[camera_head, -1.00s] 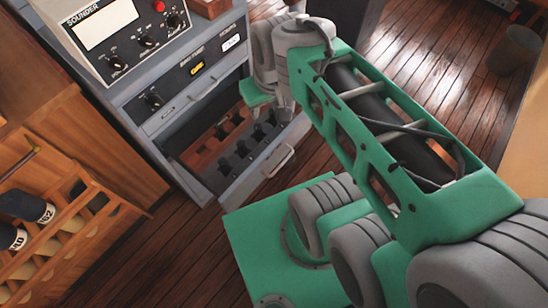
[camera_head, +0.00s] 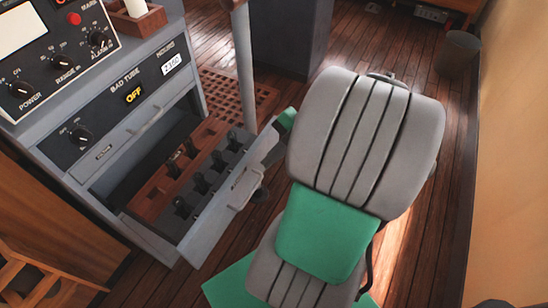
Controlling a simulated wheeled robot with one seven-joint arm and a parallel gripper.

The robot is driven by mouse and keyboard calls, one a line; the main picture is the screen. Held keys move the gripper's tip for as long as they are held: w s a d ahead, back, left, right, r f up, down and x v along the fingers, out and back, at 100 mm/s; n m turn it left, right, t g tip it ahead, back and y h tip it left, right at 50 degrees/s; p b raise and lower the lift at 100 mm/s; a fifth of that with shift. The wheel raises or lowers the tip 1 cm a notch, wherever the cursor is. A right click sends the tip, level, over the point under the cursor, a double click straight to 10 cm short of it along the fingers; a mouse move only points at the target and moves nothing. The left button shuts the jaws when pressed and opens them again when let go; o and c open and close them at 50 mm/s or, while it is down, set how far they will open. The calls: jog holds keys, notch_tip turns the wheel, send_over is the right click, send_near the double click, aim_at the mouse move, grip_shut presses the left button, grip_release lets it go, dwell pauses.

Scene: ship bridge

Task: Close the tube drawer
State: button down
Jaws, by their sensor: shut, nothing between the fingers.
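The tube drawer (camera_head: 205,243) is pulled out of the grey cabinet, below the BAD TUBE panel. Its front has a metal handle (camera_head: 245,187). Inside, several dark tubes stand in a brown rack and a grey rack.
The cabinet (camera_head: 60,185) carries a sounder unit (camera_head: 50,60) with knobs on top. A grey post (camera_head: 244,65) rises behind the drawer. A wooden rack (camera_head: 35,275) stands at lower left. Wooden floor is open at the upper right, with a bin (camera_head: 461,55) by the wall.

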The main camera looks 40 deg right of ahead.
jog(key=b+x, duration=0.1)
jog(key=x, duration=0.5)
